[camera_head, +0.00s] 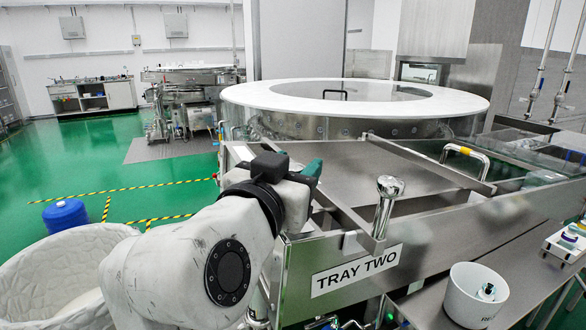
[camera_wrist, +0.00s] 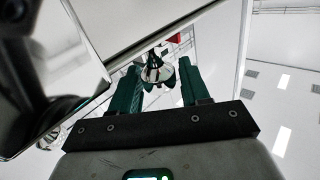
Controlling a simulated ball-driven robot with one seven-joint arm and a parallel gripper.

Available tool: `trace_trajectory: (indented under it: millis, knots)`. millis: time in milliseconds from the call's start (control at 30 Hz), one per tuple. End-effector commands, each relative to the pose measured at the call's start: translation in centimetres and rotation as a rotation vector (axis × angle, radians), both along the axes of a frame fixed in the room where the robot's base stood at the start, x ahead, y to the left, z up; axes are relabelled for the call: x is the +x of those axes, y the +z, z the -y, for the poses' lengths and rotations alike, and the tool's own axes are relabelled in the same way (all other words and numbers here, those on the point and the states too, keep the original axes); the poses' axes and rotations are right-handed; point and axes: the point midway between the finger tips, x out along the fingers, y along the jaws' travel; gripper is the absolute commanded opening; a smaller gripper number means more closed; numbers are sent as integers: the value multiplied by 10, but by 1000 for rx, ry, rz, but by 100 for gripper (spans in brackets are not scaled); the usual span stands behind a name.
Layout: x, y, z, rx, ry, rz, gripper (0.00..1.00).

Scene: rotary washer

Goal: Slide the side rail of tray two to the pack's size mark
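Tray two is the steel tray (camera_head: 345,165) below the round washer, with a TRAY TWO label (camera_head: 357,270) on its front wall. One steel rail (camera_head: 430,163) slants across its right part. Another bar (camera_head: 340,207) runs along its left part to the front edge, by an upright post with a chrome knob (camera_head: 390,186). I cannot tell which is the side rail, and no size mark is legible. My gripper (camera_head: 316,170) is over the tray's left side, left of the knob. In the wrist view its teal fingers (camera_wrist: 158,90) are apart, with a shiny rounded thing (camera_wrist: 157,68) showing between them, contact unclear.
A white cup (camera_head: 475,297) stands on the bench at lower right. A handle (camera_head: 468,155) stands at the tray's right. A padded white bin (camera_head: 60,275) and a blue container (camera_head: 66,217) are at left. Green floor is open beyond, with yellow-black tape.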

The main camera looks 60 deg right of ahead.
Motion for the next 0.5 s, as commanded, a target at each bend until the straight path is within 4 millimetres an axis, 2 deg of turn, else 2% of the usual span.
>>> trace_trajectory:
  millis: [33, 133, 367, 500]
  knots:
    - [0, 0, 0, 1, 0, 0, 51]
    - [0, 0, 0, 2, -1, 0, 60]
    - [0, -1, 0, 3, -1, -2, 60]
    - [-1, -2, -10, 2, 3, -1, 60]
